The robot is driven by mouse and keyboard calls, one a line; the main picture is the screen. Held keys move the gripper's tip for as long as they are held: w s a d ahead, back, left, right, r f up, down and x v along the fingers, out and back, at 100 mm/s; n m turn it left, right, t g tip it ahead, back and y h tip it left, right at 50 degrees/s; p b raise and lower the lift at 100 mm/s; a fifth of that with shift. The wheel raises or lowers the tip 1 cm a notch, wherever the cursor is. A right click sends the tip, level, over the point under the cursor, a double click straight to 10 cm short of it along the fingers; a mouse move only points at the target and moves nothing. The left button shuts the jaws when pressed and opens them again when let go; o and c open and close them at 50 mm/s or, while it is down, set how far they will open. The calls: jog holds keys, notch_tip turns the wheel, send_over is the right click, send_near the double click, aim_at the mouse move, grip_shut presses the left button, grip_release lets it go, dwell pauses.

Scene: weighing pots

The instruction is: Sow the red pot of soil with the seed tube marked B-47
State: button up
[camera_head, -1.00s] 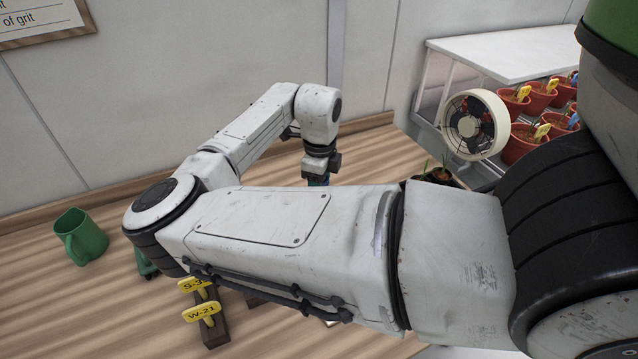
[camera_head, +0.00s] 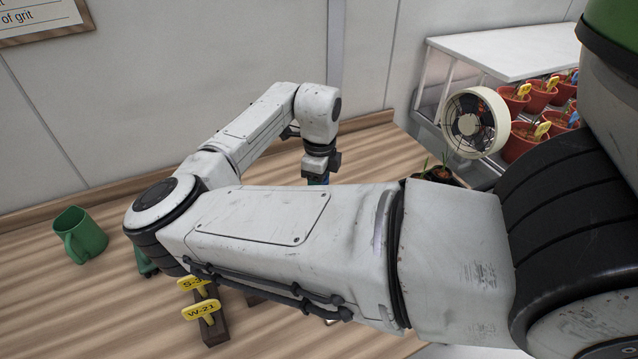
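My gripper (camera_head: 320,165) points down over the wooden bench, behind my own arm. Its fingertips are mostly hidden by the near arm link, so I cannot tell whether it is open or shut. No red pot of soil shows clearly on the bench, and no label B-47 can be read. Red pots with plants (camera_head: 520,140) stand on the rack at the right, with yellow and blue tags.
A dark brown block (camera_head: 213,328) at the front carries yellow tags, one reading W-21 (camera_head: 201,310). A green jug (camera_head: 80,236) stands at the left. A cream fan (camera_head: 474,122) and black pots with seedlings (camera_head: 441,174) are at the right. My arm hides much of the bench.

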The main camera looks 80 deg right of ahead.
jog(key=shift+f, duration=0.6)
dwell(1.1)
jog(key=shift+r, duration=0.15)
jog(key=shift+r+p, duration=3.05)
jog(key=shift+r, duration=0.75)
